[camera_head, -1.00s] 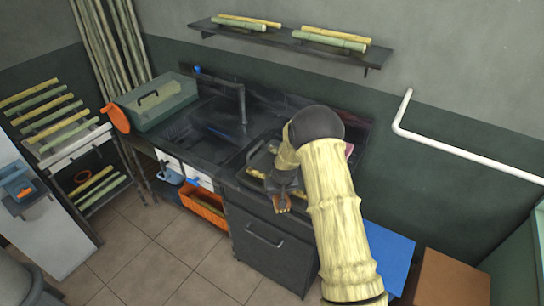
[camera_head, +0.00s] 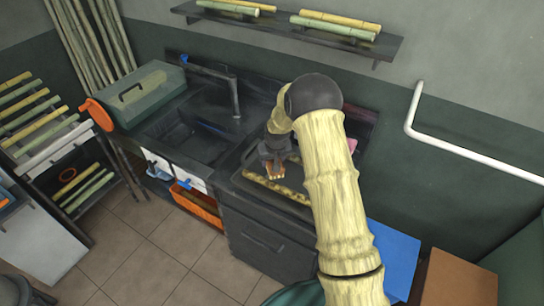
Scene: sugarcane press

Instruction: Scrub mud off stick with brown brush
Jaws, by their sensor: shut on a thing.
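A yellow stick with dark mud spots (camera_head: 290,191) lies in a dark tray (camera_head: 246,185) on the counter right of the sink. My gripper (camera_head: 275,165) is over the stick's left half, shut on a small brown brush (camera_head: 276,171). The brush's pale end points down at the stick; I cannot tell whether it touches. My bamboo-like arm hides the right part of the tray and the counter behind it.
A dark sink (camera_head: 190,135) with a tap (camera_head: 236,95) is left of the tray. A green box (camera_head: 145,92) stands farther left. A shelf with canes (camera_head: 290,30) hangs above. An orange crate (camera_head: 197,205) sits below. A blue panel (camera_head: 395,255) is at right.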

